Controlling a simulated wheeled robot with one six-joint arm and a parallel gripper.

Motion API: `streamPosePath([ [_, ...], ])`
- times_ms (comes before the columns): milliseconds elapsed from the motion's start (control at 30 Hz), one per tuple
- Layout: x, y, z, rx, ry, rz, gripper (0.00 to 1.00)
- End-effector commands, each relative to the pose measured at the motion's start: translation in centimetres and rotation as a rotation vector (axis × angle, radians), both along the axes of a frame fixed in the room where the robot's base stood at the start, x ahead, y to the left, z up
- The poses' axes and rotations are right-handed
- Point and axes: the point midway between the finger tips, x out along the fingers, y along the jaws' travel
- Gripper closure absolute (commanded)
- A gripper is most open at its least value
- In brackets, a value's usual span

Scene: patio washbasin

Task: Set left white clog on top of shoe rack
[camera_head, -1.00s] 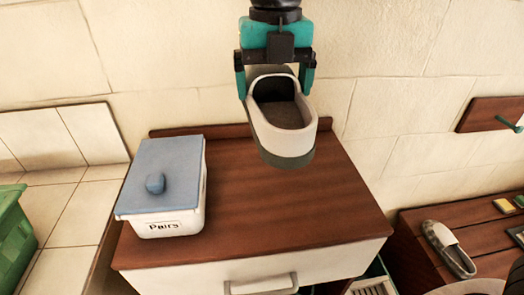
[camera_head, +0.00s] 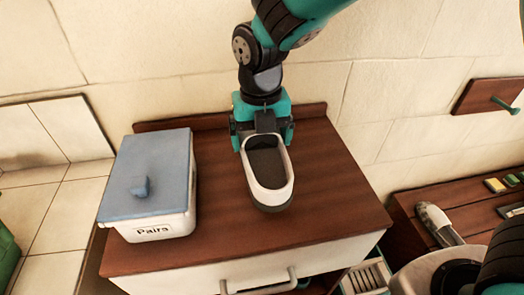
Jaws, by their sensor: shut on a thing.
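The white clog (camera_head: 284,187), with a dark inside and grey sole, is level over the brown wooden top of the shoe rack (camera_head: 225,215). Its toe points toward the front of the rack. My gripper (camera_head: 262,137) is shut on the clog's heel end from behind. The clog's sole is very near the top or touching it; I cannot tell which. The gripper's fingertips are partly hidden by the clog.
A white box with a blue lid (camera_head: 150,180), labelled "Pairs", stands on the left of the top. Bare wood lies around the clog. A raised rear edge borders the wall. A bench (camera_head: 472,210) with a grey-and-white shoe (camera_head: 438,222) stands at right.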

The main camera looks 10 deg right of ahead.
Motion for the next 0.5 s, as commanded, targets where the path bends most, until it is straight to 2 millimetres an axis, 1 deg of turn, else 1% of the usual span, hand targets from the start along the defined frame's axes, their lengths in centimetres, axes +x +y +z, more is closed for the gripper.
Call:
streamPosePath([
  [67, 0.0, 0.0, -0.5, 0.0, 0.0, 0.0, 0.42],
  [200, -0.1, 0.0, -2.7, -0.003, 0.004, 0.0, 0.42],
  [300, 0.0, 0.0, -4.0, -0.001, 0.002, 0.0, 0.42],
  [400, 0.0, 0.0, -4.5, 0.0, 0.0, 0.0, 0.42],
  [500, 0.0, 0.0, -4.5, 0.001, -0.001, 0.0, 0.42],
])
